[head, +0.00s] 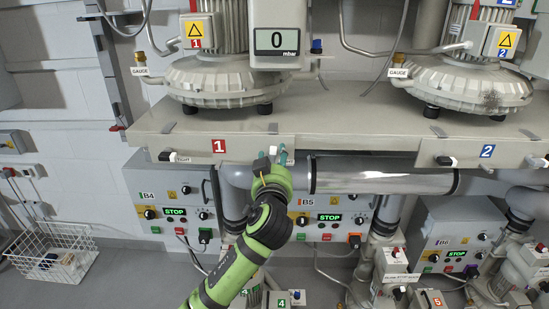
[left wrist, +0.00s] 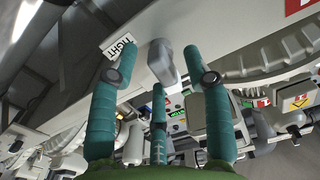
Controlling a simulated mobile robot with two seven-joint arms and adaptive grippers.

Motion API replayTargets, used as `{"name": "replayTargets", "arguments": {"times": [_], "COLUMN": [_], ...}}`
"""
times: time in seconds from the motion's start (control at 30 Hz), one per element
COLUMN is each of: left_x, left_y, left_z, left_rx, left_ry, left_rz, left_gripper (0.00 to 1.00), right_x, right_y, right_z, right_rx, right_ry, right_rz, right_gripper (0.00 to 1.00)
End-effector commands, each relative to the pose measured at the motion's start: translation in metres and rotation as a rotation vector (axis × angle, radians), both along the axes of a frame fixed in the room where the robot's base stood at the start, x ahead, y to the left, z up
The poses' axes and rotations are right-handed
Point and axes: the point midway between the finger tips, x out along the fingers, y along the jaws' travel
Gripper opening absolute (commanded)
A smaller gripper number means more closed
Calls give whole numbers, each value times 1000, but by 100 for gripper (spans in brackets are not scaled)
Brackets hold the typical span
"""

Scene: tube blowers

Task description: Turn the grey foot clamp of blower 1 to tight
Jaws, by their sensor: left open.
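The grey foot clamp (left wrist: 162,62) of blower 1 shows in the left wrist view as a short, rounded handle on the pale shelf front. A white label reading TIGHT (left wrist: 119,48) is just left of it there. My left gripper (head: 277,156) is open, its teal fingers pointing at the shelf front right of the red 1 sign (head: 219,146). In the left wrist view the clamp lies between the spread fingertips; I cannot tell whether any finger touches it. In the head view the gripper largely hides the clamp. My right gripper is not in view.
Blower 1 (head: 215,82) stands on the shelf above, with a display reading 0 (head: 276,41). A black-handled clamp (head: 166,156) is farther left on the shelf front. Pipes (head: 380,184) and control box B5 (head: 325,212) are close below and right. A wire basket (head: 50,252) stands left.

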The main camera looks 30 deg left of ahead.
Motion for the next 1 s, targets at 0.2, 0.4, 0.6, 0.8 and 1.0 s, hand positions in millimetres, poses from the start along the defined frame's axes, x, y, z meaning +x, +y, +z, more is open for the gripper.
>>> {"name": "replayTargets", "arguments": {"times": [0.2,0.4,0.6,0.8,1.0], "left_x": [0,0,0,0,0], "left_y": [0,0,0,0,-1], "left_z": [0,-1,-1,0,0], "left_rx": [0,-1,8,62,177], "left_ry": [0,1,6,41,113], "left_rz": [0,0,0,0,1], "left_gripper": [37,0,0,0,0], "right_x": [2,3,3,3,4], "right_y": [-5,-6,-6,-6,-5], "right_z": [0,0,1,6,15], "right_rx": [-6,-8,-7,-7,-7], "right_ry": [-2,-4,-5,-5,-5], "right_rz": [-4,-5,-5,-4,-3], "right_gripper": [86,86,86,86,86]}}
